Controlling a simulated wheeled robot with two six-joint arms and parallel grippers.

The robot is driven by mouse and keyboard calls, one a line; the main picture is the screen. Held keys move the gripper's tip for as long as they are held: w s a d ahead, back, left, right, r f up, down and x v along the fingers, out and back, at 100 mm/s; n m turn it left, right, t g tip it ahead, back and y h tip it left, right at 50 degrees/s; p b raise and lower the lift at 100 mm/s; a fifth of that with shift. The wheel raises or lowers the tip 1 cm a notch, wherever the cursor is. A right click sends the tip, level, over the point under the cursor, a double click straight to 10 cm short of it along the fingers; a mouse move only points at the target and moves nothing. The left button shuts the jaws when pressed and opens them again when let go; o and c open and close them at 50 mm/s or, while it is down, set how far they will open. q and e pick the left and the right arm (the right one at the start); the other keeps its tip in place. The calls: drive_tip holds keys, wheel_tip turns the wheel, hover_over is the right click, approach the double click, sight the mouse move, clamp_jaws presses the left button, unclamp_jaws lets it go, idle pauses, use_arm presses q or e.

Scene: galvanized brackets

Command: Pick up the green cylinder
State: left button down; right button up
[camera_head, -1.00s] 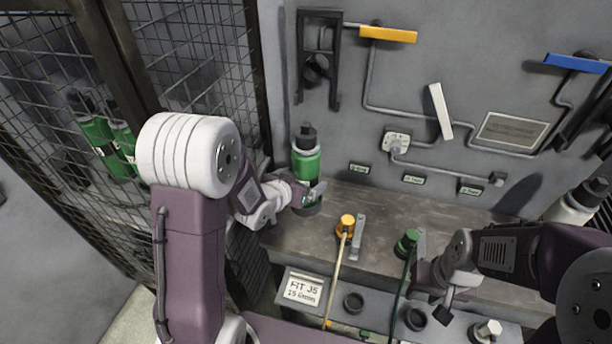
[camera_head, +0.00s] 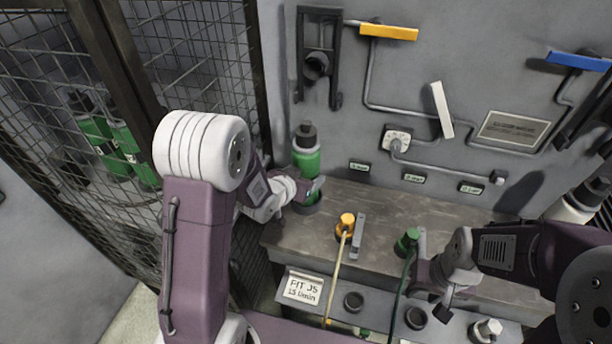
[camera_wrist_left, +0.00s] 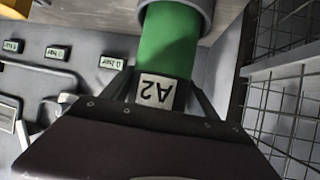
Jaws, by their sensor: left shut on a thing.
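The green cylinder (camera_head: 306,158), with a dark cap, stands upright at the back left of the bench.
A wire cage (camera_head: 200,70) on the left holds more green cylinders (camera_head: 112,145). A yellow fitting with a hose (camera_head: 346,224) stands on the bench (camera_head: 385,210). Pipes with yellow (camera_head: 388,32), white (camera_head: 442,108) and blue (camera_head: 578,62) handles line the back wall.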

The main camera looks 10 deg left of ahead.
sight(306, 163)
use_arm(q)
drive_tip(key=shift+w+r, duration=0.15)
drive_tip(key=shift+r, duration=0.65)
wheel_tip(306, 163, up, 3)
drive_tip(key=shift+r+p, duration=0.1)
drive_tip(key=shift+p, duration=0.45)
drive_tip(key=s+d+r, duration=0.2)
drive_tip(key=d+r, duration=0.4)
drive_tip(key=d, duration=0.5)
drive_tip(key=shift+s+d+r, duration=0.25)
drive_tip(key=shift+s+r, duration=0.05)
drive_tip(key=shift+s, duration=0.1)
